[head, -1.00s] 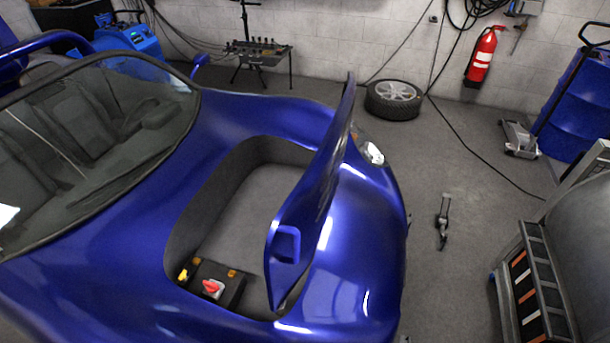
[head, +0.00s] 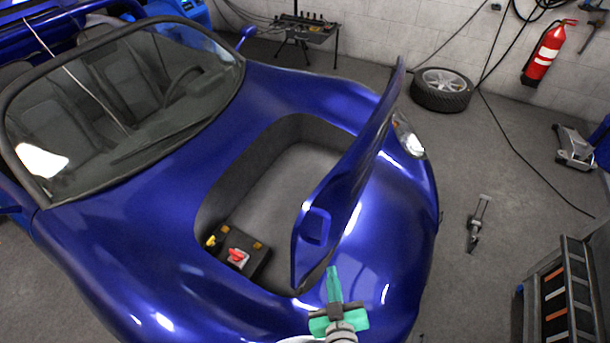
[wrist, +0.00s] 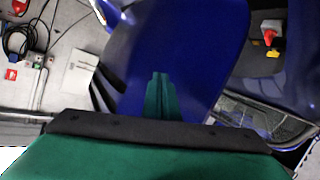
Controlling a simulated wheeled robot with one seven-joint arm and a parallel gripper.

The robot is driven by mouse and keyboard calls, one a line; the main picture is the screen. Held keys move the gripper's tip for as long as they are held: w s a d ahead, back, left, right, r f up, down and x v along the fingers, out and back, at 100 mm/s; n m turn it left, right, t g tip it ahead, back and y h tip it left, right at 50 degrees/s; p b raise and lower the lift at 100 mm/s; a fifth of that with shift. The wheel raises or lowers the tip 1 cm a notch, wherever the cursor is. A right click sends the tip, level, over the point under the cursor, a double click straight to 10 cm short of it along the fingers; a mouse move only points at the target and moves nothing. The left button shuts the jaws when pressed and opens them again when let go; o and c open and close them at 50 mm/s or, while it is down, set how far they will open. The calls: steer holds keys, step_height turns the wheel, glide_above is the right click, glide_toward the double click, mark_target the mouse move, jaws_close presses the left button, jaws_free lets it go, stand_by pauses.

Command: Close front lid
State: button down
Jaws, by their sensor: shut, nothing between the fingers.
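The blue car's front lid (head: 345,185) stands raised, hinged near the nose, with its inner side toward the windshield. The open front compartment (head: 272,180) shows behind it, with a black box carrying a red switch (head: 237,256) inside. My gripper (head: 333,272) is shut and empty, with green fingers, just below the lid's near lower corner in the head view. In the wrist view the shut fingers (wrist: 160,88) point at the blue lid panel (wrist: 190,50), which fills the middle. I cannot tell whether they touch it.
The blue car body (head: 150,240) spreads around the opening. A tire (head: 442,90) and a fire extinguisher (head: 545,55) are by the back wall. A tool (head: 477,225) lies on the floor. A rack (head: 565,300) stands at right.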

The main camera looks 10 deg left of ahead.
mark_target(333, 195)
steer(key=w+r+n+g+y, duration=0.1)
steer(key=w+r+n+y, duration=0.2)
steer(key=r+n, duration=0.2)
steer(key=w+r+n+y, duration=0.2)
steer(key=r+n+y, duration=0.1)
steer(key=r+n, duration=0.3)
steer(key=w+r+n+g+y, duration=0.1)
steer(key=w+r+n+y, duration=0.2)
steer(key=r, duration=0.6)
steer(key=shift+w+d+r+n+g, duration=0.1)
steer(key=shift+w+n+g, duration=0.1)
steer(key=shift+n, duration=0.45)
steer(key=shift+w+d+r+n+g, duration=0.1)
steer(key=shift+w+n, duration=0.05)
steer(key=shift+n, duration=0.5)
steer(key=s+d+r+n+g+y, duration=0.2)
steer(key=s+r+n+g, duration=0.15)
steer(key=r+n, duration=0.45)
steer(key=f+x, duration=0.1)
steer(key=x, duration=1.3)
steer(key=shift+f, duration=0.2)
steer(key=shift+n, duration=0.3)
